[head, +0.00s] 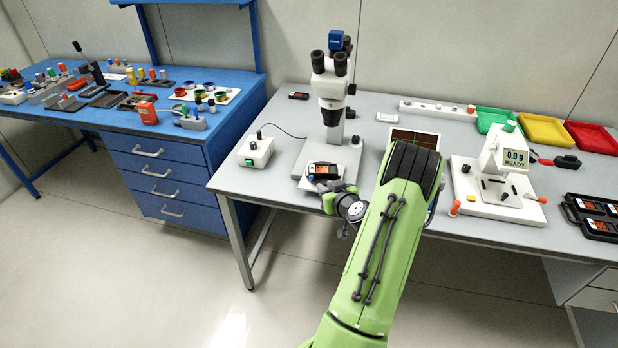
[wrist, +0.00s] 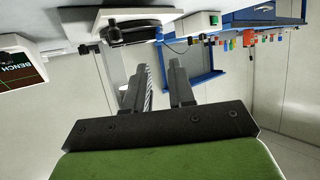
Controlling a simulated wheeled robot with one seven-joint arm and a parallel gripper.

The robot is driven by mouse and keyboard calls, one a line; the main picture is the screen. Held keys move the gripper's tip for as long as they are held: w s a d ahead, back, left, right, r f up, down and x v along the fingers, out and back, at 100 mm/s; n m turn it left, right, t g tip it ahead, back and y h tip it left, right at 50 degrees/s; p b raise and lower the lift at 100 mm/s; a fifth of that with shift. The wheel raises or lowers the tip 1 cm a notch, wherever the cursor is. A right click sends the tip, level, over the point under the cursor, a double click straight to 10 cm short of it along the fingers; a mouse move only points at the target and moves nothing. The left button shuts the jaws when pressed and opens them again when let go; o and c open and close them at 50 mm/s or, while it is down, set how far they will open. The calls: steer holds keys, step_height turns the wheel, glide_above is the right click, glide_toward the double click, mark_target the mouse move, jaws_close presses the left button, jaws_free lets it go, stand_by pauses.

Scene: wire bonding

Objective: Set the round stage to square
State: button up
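The microscope (head: 333,85) stands on the grey bench, with its pale base plate (head: 294,163) below it. A small stage (head: 337,187) with a dark part (head: 322,171) on top sits under the optics. A blue knob (head: 311,178) shows at its left side. My gripper (head: 328,188) is at the stage's front edge; I cannot tell if it touches. In the wrist view my two fingers (wrist: 159,82) stand apart with nothing visible between them. A dark rounded part (wrist: 128,34) lies beyond the fingertips. The stage's exact angle is hard to tell.
A white control box (head: 256,153) stands left of the microscope. A screen (head: 415,138) is partly behind my arm. Coloured bins (head: 545,130) are at the back. A blue bench (head: 230,85) stands left.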

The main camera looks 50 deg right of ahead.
mark_target(312, 176)
steer(key=x, duration=1)
steer(key=shift+w+d+f, duration=0.15)
steer(key=shift+w+f, duration=0.05)
steer(key=shift+w, duration=0.05)
jaws_close()
